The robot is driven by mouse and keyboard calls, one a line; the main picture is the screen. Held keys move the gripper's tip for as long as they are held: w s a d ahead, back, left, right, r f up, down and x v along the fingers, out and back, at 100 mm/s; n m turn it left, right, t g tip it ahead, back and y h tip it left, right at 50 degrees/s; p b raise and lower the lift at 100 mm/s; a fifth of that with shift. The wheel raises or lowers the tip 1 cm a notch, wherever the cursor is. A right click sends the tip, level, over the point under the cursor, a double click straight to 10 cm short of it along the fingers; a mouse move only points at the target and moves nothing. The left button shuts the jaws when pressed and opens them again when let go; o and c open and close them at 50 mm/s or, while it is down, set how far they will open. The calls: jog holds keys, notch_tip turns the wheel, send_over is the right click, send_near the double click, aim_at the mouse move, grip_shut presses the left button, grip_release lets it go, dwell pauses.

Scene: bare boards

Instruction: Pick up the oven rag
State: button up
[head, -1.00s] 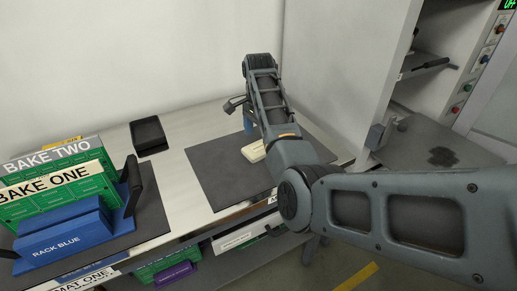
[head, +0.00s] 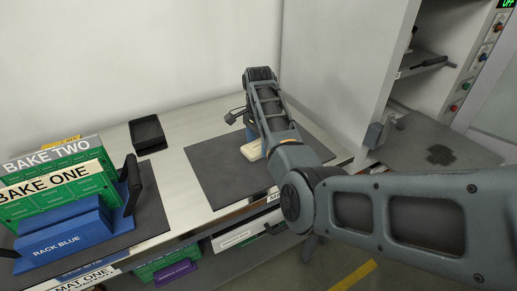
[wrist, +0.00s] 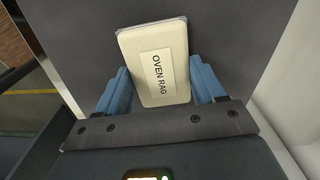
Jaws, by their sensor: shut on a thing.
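The oven rag (wrist: 152,40) is a flat cream block with a label reading OVEN RAG, seen in the wrist view. My gripper (wrist: 162,88) is shut on it, with one blue finger against each side. In the head view the oven rag (head: 251,150) shows as a small pale shape beside my arm, over the dark mat (head: 215,172) on the bench. My gripper (head: 249,133) is mostly hidden behind my arm there. I cannot tell whether the rag touches the mat.
A black tray (head: 148,134) stands at the back of the bench. Green boxes marked BAKE ONE (head: 55,190) and BAKE TWO (head: 50,157) and a blue rack (head: 65,240) stand at the left. An open cabinet (head: 440,75) stands at the right. Metal bench between tray and mat is clear.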

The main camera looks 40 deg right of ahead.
jog(key=shift+c, duration=1.4)
jog(key=shift+r, duration=0.45)
jog(key=r, duration=0.2)
jog(key=d+r, duration=0.1)
jog(key=shift+s+r+b, duration=0.2)
jog(key=shift+r+b, duration=0.1)
jog(key=shift+r, duration=0.05)
jog(key=s+d+r, duration=0.4)
jog(key=d+r, duration=0.2)
jog(key=d, duration=0.3)
jog(key=shift+s+d+r+p, duration=0.2)
jog(key=shift+s+d+p, duration=0.05)
jog(key=shift+s+p, duration=0.05)
